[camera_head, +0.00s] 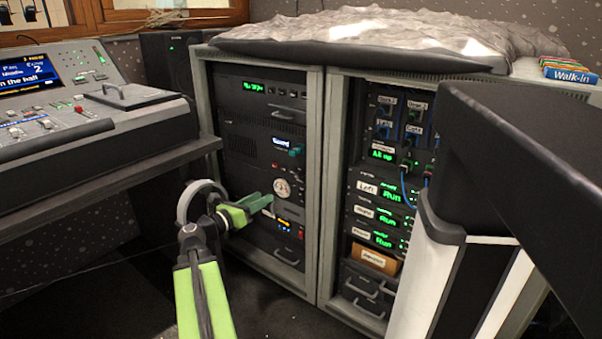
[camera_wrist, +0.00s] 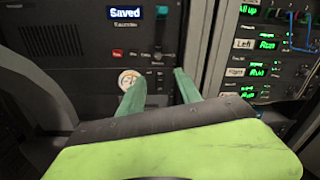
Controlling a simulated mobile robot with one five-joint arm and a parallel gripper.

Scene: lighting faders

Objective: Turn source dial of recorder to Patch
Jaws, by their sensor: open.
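The recorder (camera_head: 262,150) is a dark unit in the left rack, with a lit "Saved" display; its label shows in the wrist view below that display (camera_wrist: 125,14). A round pale dial (camera_head: 283,188) sits low on the rack front; in the wrist view the dial (camera_wrist: 127,79) has marks too small to read, so I cannot tell its setting. My gripper (camera_head: 268,200) is open and empty, with green fingers pointing at the rack. In the wrist view my gripper (camera_wrist: 159,75) has its left fingertip just right of the dial, overlapping its edge. Contact is not clear.
A small teal piece (camera_head: 296,151) sticks out right of the display. Below the dial is a panel with small lit displays (camera_head: 285,221) and a drawer handle (camera_head: 287,257). A mixing desk (camera_head: 85,110) stands left. The right rack (camera_head: 325,200) holds several lit units and cables.

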